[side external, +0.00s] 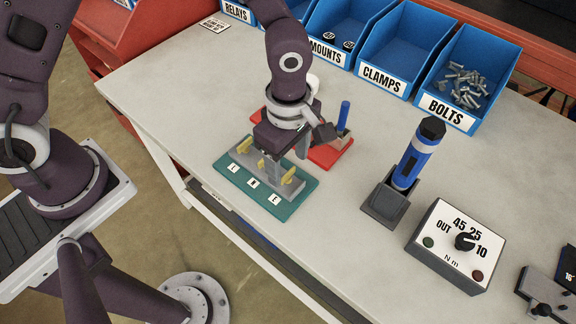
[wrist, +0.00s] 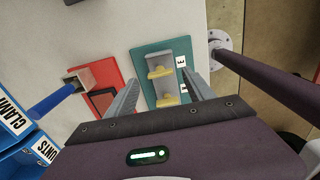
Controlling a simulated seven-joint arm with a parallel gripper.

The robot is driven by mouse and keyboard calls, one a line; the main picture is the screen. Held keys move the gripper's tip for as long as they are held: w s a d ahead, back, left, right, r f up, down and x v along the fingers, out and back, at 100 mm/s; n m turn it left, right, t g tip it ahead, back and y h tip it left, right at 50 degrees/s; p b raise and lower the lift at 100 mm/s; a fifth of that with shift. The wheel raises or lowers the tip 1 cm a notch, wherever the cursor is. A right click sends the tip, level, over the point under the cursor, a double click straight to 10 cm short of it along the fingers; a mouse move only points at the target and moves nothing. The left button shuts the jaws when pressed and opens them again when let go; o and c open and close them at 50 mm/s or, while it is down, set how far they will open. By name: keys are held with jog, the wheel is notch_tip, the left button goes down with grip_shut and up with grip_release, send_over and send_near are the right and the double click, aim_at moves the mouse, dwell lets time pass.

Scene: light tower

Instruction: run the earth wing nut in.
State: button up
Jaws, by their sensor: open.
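A teal base (side external: 234,178) carries a grey terminal block with several yellow wing nuts in a row and lettered tiles along its front. The earth wing nut (side external: 289,176) is the right-hand one in the side view, by the tile that reads E in the wrist view. In the wrist view the earth wing nut (wrist: 160,72) is the farther of the two visible nuts. My gripper (side external: 284,162) points down over the block, its fingers partly hiding it. In the wrist view my gripper (wrist: 162,84) is open, one finger on each side of the block, with nothing held.
A red tray (side external: 328,156) with a blue-handled tool (side external: 344,116) lies just behind the block. A blue driver (side external: 412,158) stands in a dark holder to the right, near a torque dial box (side external: 455,245). Blue bins (side external: 470,80) line the back. The table's front edge is close.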

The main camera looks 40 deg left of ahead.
aim_at(288, 176)
jog(key=shift+f, duration=1.4)
grip_shut()
jog(key=shift+m, duration=0.3)
